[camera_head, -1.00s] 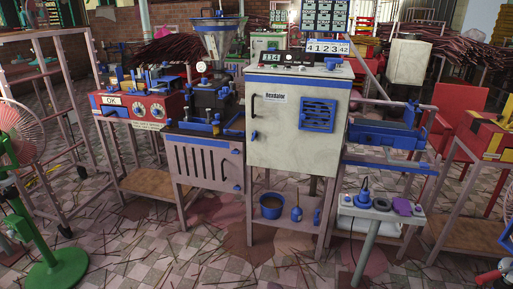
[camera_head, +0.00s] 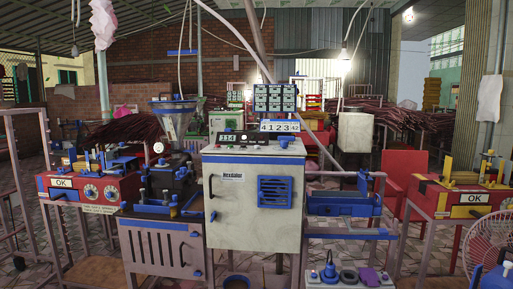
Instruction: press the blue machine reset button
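The machine is a white cabinet (camera_head: 232,225) with a blue-trimmed top, standing in the middle of the view. A small blue knob-like part (camera_head: 284,142) sits on its top toward the right, and it may be the reset button; I cannot read a label on it. A display reading about 114 (camera_head: 228,139) with small buttons beside it is on the top left. The cabinet front has a black handle, a name label and a blue vent (camera_head: 275,192). Neither of my grippers is in view.
A red machine marked OK (camera_head: 93,188) stands left, another red one (camera_head: 457,200) right. A blue press (camera_head: 340,203) adjoins the cabinet's right side. A low stand (camera_head: 345,281) with small items is in front right. A fan (camera_head: 488,240) is at the right edge.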

